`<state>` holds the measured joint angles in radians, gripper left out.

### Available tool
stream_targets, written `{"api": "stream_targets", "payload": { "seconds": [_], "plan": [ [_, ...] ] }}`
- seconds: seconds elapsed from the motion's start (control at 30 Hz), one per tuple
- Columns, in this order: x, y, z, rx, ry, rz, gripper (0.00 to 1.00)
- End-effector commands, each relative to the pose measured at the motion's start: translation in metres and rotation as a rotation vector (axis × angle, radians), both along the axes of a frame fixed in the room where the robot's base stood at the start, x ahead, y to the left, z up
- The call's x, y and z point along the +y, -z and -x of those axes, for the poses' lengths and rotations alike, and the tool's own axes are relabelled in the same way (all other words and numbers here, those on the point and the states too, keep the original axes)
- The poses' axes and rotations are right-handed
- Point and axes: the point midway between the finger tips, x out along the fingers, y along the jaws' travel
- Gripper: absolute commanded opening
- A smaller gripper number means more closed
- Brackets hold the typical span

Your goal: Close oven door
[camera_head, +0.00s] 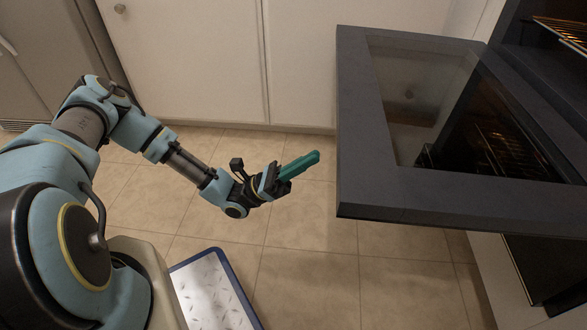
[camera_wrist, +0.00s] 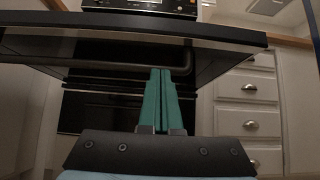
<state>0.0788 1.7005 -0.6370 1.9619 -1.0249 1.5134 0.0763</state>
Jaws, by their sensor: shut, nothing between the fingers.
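The oven door (camera_head: 460,205) is dark grey with a glass window (camera_head: 420,90). It is hinged down, standing open and roughly level, sticking out from the oven on the right of the head view. In the wrist view the door (camera_wrist: 225,36) spans the top, seen from below. My gripper (camera_head: 317,156) has teal fingers, shut and empty. It is left of the door's front edge in the head view, with a small gap in the picture. In the wrist view the fingers (camera_wrist: 161,75) point up toward the underside of the door. The exact height between them is hard to tell.
The oven cavity with a rack (camera_head: 562,32) is at the upper right. A second dark oven front (camera_wrist: 95,112) is below the door. White cabinets (camera_head: 200,50) stand behind, and drawers (camera_wrist: 246,120) are at right. Tiled floor (camera_head: 300,275) is open beneath; a blue-edged mat (camera_head: 215,290) lies near my base.

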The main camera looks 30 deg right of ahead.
Motion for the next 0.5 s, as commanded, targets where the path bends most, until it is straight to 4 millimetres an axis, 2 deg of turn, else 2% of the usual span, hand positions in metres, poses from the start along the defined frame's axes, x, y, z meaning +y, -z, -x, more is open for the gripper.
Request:
{"api": "stream_targets", "payload": {
  "seconds": [0.2,0.3,0.5],
  "plan": [
    [-0.024,-0.028,0.022,-0.002,0.006,0.000,0.00],
    [-0.024,-0.045,0.020,-0.003,0.002,0.000,0.00],
    [-0.024,-0.063,0.020,-0.002,0.000,-0.001,0.00]
  ]
}}
